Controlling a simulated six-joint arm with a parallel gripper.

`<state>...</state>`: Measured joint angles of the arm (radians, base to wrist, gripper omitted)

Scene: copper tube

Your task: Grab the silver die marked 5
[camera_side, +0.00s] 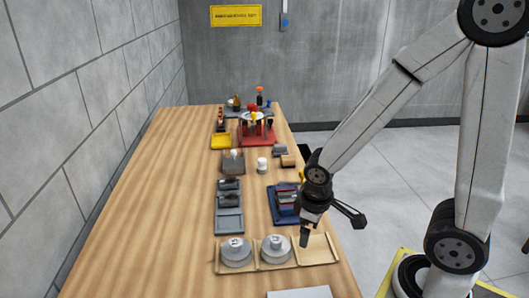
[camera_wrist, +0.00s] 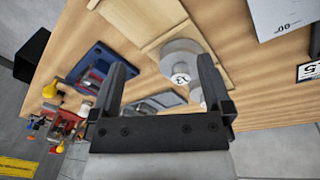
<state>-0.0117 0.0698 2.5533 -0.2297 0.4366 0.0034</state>
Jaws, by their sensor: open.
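Two round silver dies (camera_side: 236,254) (camera_side: 275,252) with stepped, labelled tops sit in the left and middle compartments of a shallow wooden tray (camera_side: 320,254). The right compartment looks empty. My gripper (camera_side: 304,240) hangs above the tray, at the right of the middle die. In the wrist view my gripper (camera_wrist: 165,72) is open, with nothing held. One silver die (camera_wrist: 181,58) shows between the fingers, nearer the right one; its mark looks like two digits but is not clear. Another die (camera_wrist: 196,94) is partly hidden by the right finger. I cannot read which die carries a 5.
Behind the tray lie a blue tray (camera_side: 283,205) with dark and red items and a grey tray (camera_side: 229,221). A red fixture (camera_side: 257,139) stands farther back. A white sheet (camera_side: 300,293) lies in front. The table's left side is clear.

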